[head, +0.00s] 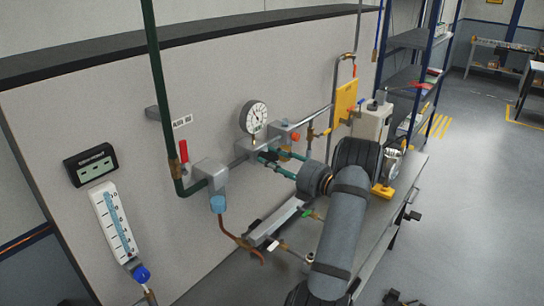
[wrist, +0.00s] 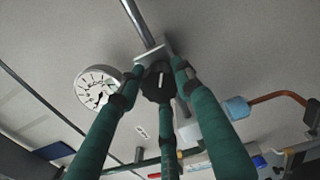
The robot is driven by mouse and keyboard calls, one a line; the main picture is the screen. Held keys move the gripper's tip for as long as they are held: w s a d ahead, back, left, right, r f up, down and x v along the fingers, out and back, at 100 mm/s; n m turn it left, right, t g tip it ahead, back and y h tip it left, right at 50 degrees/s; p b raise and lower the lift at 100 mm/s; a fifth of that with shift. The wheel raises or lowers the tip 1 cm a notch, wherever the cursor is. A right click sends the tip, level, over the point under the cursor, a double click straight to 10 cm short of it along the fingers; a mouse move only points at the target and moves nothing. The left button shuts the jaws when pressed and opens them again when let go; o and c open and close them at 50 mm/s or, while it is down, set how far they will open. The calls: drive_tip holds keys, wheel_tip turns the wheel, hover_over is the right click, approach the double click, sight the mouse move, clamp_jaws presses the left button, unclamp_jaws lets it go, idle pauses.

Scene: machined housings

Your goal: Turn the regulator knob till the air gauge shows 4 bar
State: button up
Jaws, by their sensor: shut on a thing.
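The air gauge (head: 254,118) is a round white dial on the wall assembly. In the wrist view the gauge (wrist: 97,88) is left of my fingers, turned at an angle; its needle shows but I cannot read a sure value. The regulator knob (wrist: 157,84) is black with a white mark, below a grey metal block. My gripper (wrist: 157,78) has three green fingers closed around the knob. In the head view my gripper (head: 268,160) reaches in from the right, below the gauge, and the knob is mostly hidden by the fingers.
A red lever (head: 184,152) on a green pipe and a blue cap (head: 218,203) with a copper tube are to the left. An orange knob (head: 296,136) and a yellow plate (head: 345,102) are close on the right. A digital display (head: 90,165) hangs farther left.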

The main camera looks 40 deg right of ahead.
drive_tip(key=shift+a+f, duration=0.3)
drive_tip(key=shift+f, duration=0.1)
drive_tip(key=o, duration=1.2)
drive_tip(key=shift+r, duration=0.2)
drive_tip(key=shift+c, duration=0.2)
drive_tip(key=shift+r, duration=0.1)
drive_tip(key=v, duration=1.2)
